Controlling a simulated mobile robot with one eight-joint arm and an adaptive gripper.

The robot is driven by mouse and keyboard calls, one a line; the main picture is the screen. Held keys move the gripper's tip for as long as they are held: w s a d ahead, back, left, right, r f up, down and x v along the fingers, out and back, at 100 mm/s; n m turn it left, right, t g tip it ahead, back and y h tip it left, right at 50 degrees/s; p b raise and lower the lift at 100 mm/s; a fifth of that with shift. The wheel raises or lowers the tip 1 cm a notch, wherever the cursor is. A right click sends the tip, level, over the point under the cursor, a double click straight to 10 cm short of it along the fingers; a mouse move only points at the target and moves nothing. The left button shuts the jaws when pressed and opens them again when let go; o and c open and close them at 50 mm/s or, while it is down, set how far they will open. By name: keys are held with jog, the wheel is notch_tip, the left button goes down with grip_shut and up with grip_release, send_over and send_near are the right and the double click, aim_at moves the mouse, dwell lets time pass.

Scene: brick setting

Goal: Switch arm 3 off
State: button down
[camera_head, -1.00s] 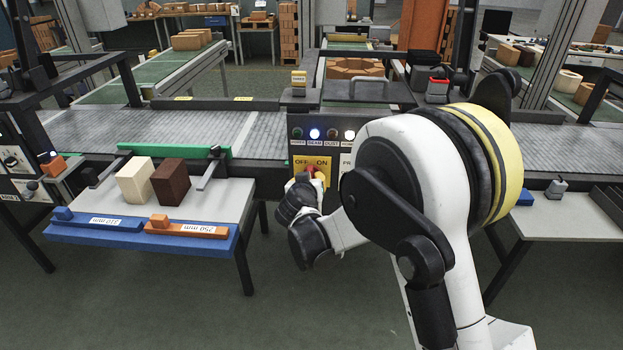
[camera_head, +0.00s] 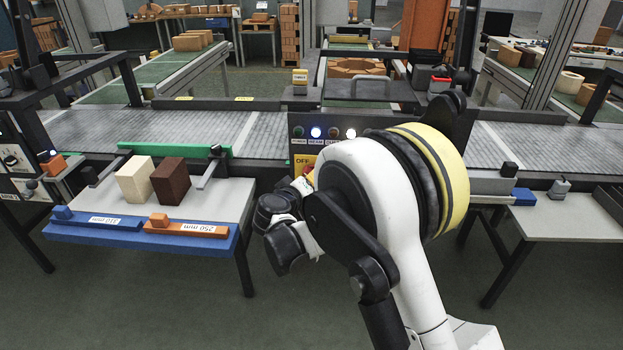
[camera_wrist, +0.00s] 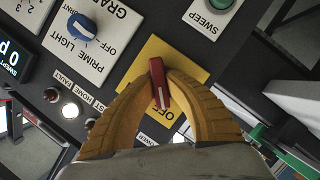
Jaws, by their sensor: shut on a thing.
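A red switch handle (camera_wrist: 158,82) with a white line stands on a yellow plate (camera_wrist: 150,52) in the wrist view. The white line points down the picture at the word OFF. My gripper (camera_wrist: 163,76) has its yellow fingers closed around the handle from both sides. In the head view the yellow plate (camera_head: 300,161) shows OFF, and my arm covers its right part. My gripper (camera_head: 304,182) is at the plate there, with a bit of red at its tip. No "arm 3" label is readable.
A blue knob (camera_wrist: 82,28) marked PRIME LIGHT and a green SWEEP button (camera_wrist: 213,3) sit close by on the panel. Indicator lamps (camera_head: 315,133) line the panel top. A table (camera_head: 215,195) with two blocks stands left of my gripper.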

dwell(0.4)
jog(key=c, duration=1.4)
grip_release()
jog(key=shift+d, duration=0.1)
jog(key=v, duration=1.2)
jog(key=shift+f, duration=0.1)
